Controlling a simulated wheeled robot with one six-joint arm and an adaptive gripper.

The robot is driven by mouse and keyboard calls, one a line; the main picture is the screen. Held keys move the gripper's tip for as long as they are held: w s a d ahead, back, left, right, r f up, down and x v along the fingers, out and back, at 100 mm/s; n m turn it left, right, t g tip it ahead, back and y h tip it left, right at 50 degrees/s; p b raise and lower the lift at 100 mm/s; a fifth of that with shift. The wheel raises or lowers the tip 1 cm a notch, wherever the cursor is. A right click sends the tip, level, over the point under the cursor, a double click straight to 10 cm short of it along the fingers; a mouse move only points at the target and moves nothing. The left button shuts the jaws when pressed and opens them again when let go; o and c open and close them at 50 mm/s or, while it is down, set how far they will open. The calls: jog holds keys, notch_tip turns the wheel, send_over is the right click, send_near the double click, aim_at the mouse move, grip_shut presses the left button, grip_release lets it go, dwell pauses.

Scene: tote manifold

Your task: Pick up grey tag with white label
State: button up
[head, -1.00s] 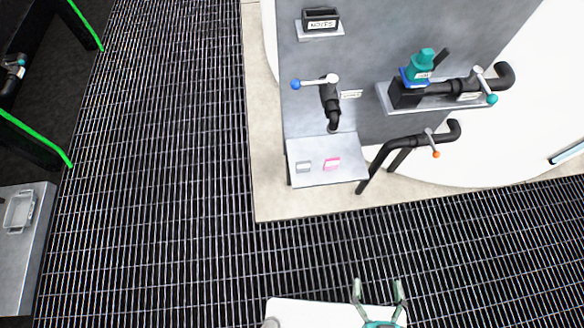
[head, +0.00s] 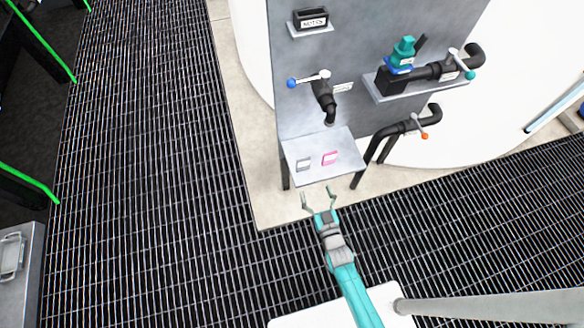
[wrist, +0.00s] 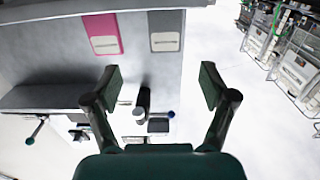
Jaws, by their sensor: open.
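The grey tag (head: 304,164) with a white label lies on the left part of a small grey shelf (head: 341,168) in the head view. In the wrist view the grey tag (wrist: 166,32) is at the top, right of centre. A pink tag (head: 330,158) lies beside it, apart from it; it also shows in the wrist view (wrist: 102,34). My gripper (head: 318,192) is open and empty, just in front of the shelf's near edge. In the wrist view its fingers (wrist: 160,84) are spread, and both tags lie beyond the fingertips.
A grey panel (head: 290,70) rises behind the shelf. A black pipe with a blue-ended valve handle (head: 324,98) comes down above it. Another black pipe with an orange-ended handle (head: 408,127) stands close to the shelf's right. Dark floor grating (head: 150,180) lies to the left.

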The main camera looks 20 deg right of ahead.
aim_at(304, 165)
jog(key=shift+w+a+f, duration=0.1)
jog(key=shift+w+a, duration=0.05)
jog(key=shift+w, duration=1.85)
jog(key=shift+w+a, duration=0.15)
jog(key=shift+w, duration=1.9)
jog(key=shift+w+a+f, duration=0.1)
jog(key=shift+w+a, duration=0.05)
jog(key=shift+w, duration=1.85)
jog(key=shift+r, duration=0.1)
jog(key=c, duration=1.3)
jog(key=shift+o, duration=0.2)
jog(key=shift+r, duration=0.1)
notch_tip(304, 165, up, 10)
jog(key=shift+f, duration=0.1)
